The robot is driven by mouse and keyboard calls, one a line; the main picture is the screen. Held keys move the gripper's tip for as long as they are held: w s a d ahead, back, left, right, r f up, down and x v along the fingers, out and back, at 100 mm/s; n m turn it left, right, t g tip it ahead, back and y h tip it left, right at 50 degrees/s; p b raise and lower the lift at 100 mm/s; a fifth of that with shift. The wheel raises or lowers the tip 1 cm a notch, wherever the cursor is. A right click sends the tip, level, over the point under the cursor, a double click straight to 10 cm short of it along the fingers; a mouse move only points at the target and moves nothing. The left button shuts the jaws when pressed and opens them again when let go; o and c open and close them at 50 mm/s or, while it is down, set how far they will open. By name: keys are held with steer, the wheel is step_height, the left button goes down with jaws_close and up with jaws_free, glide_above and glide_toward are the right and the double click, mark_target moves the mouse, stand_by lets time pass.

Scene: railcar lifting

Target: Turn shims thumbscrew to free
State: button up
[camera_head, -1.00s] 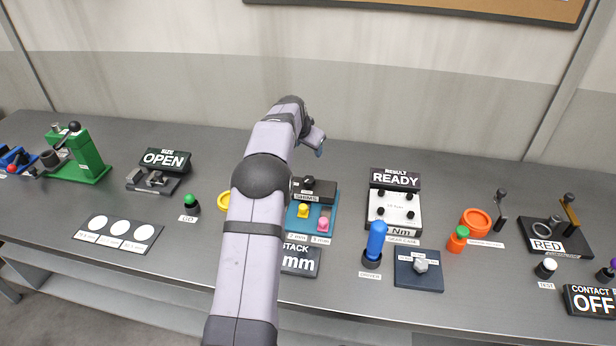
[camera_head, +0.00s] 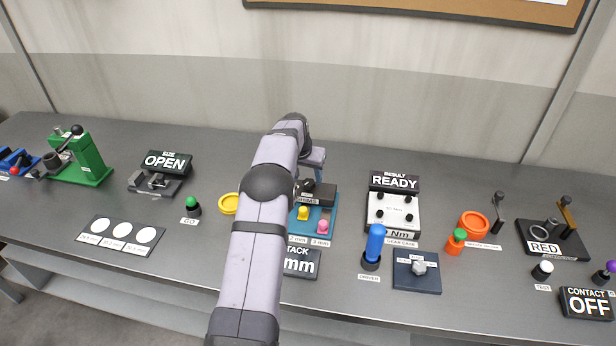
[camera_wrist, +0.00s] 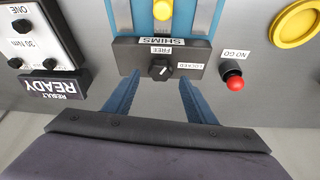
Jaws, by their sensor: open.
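The shims thumbscrew (camera_wrist: 160,70) is a small dark knob on the front of the black SHIMS block (camera_wrist: 125,48) in the wrist view. A FREE label is beside it toward the SHIMS label, and a LOCKED label is to its right. The knob has a light mark, but I cannot tell surely which label it points to. My gripper (camera_wrist: 159,79) is open and empty, its two blue fingers on either side of the knob in the picture, apart from it. In the head view the block (camera_head: 322,195) stands behind the blue shim tray (camera_head: 328,215), the thumbscrew partly hidden by my arm.
A red NO GO button (camera_wrist: 234,80) is right of the block in the wrist view. The RESULT READY sign (camera_wrist: 55,88) and gear case (camera_wrist: 35,40) are left. Yellow (camera_head: 303,213) and pink (camera_head: 323,226) knobs stand on the tray. A yellow ring (camera_head: 229,204) lies left.

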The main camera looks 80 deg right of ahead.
mark_target(309, 182)
steer(key=shift+p+x, duration=0.55)
steer(key=shift+x, duration=1)
steer(key=shift+c, duration=0.4)
steer(key=c, duration=1)
